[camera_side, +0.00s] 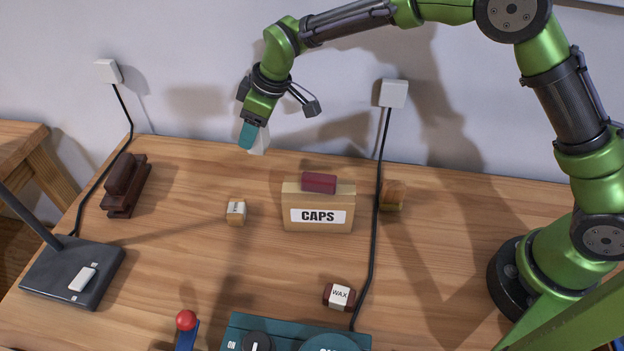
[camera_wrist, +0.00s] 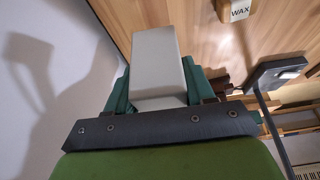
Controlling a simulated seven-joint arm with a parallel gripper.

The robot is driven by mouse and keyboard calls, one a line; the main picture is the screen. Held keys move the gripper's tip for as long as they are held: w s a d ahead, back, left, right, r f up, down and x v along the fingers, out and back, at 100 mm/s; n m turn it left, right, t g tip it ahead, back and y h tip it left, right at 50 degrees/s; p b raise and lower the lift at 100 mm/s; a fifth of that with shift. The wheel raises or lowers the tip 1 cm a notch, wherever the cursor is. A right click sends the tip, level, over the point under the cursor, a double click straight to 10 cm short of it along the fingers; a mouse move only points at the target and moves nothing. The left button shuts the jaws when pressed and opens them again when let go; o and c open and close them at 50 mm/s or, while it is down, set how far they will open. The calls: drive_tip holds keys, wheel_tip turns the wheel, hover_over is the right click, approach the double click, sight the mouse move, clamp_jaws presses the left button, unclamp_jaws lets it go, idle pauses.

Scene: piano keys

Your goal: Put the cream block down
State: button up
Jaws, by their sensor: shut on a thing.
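The cream block (camera_wrist: 158,62), pale and grey-white, is held between the teal fingers of my gripper (camera_wrist: 157,88) in the wrist view. In the side view only a pale part of the cream block (camera_side: 261,143) shows behind the near teal finger of my gripper (camera_side: 250,136). My gripper is shut on it and points down, near the back of the wooden table (camera_side: 200,250). The block appears raised above the table; its exact height is hard to tell.
A CAPS box (camera_side: 318,220) with a dark red block (camera_side: 319,183) on top stands right of my gripper. A small labelled wooden block (camera_side: 236,212), a dark stand (camera_side: 126,186) and a black device (camera_side: 72,272) are nearby. A black cable (camera_side: 378,220) crosses the table.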

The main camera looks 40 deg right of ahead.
drive_tip(key=r, duration=0.7)
drive_tip(key=shift+s+a+r, duration=0.1)
drive_tip(key=shift+s+r, duration=0.2)
drive_tip(key=shift+s, duration=0.1)
drive_tip(key=s+a+n+g+y, duration=0.2)
drive_tip(key=s+n, duration=0.7)
drive_tip(key=s, duration=2)
wheel_tip(320, 180, down, 10)
drive_tip(key=g, duration=0.1)
drive_tip(key=w+a, duration=0.3)
drive_tip(key=a, duration=0.1)
drive_tip(key=w+a+f, duration=0.1)
drive_tip(key=w+a, duration=0.2)
drive_tip(key=a, duration=0.1)
drive_tip(key=w+a, duration=0.3)
drive_tip(key=a, duration=0.1)
drive_tip(key=shift+w+f, duration=0.15)
drive_tip(key=shift+f, duration=0.25)
drive_tip(key=shift+w+a+f, duration=0.1)
drive_tip(key=shift+f, duration=1.7)
drive_tip(key=shift+h, duration=0.3)
